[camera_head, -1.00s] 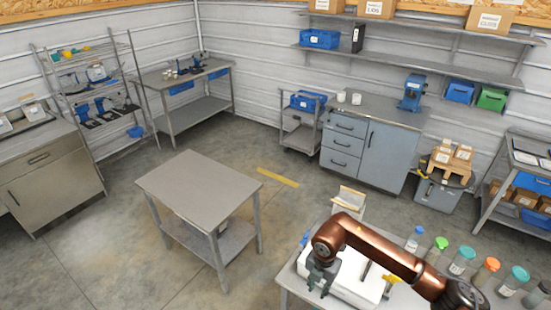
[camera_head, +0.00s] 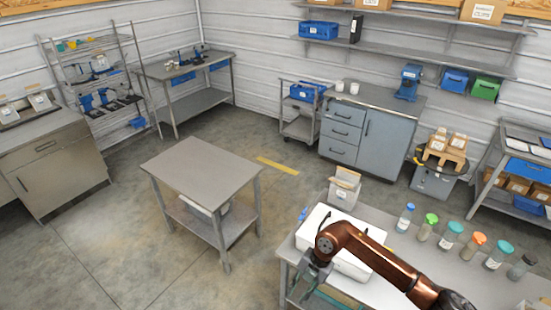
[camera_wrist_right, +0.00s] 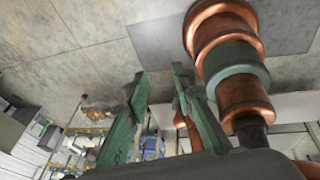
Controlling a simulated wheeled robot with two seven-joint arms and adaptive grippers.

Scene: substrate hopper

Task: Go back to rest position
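My right gripper (camera_head: 303,290) is at the front left edge of the near workbench (camera_head: 395,225), beside and in front of a white box (camera_head: 316,222). My copper-coloured right arm reaches across that box and hides part of it. In the right wrist view, the two green fingers of the right gripper (camera_wrist_right: 160,78) stand apart with nothing between them, and the grey floor shows behind. My left gripper is in neither view.
Several bottles with coloured caps (camera_head: 448,235) stand along the near workbench's back. A small carton (camera_head: 344,190) stands behind the white box. A grey two-level table (camera_head: 203,177) stands on the left. Open floor (camera_head: 110,225) lies around it.

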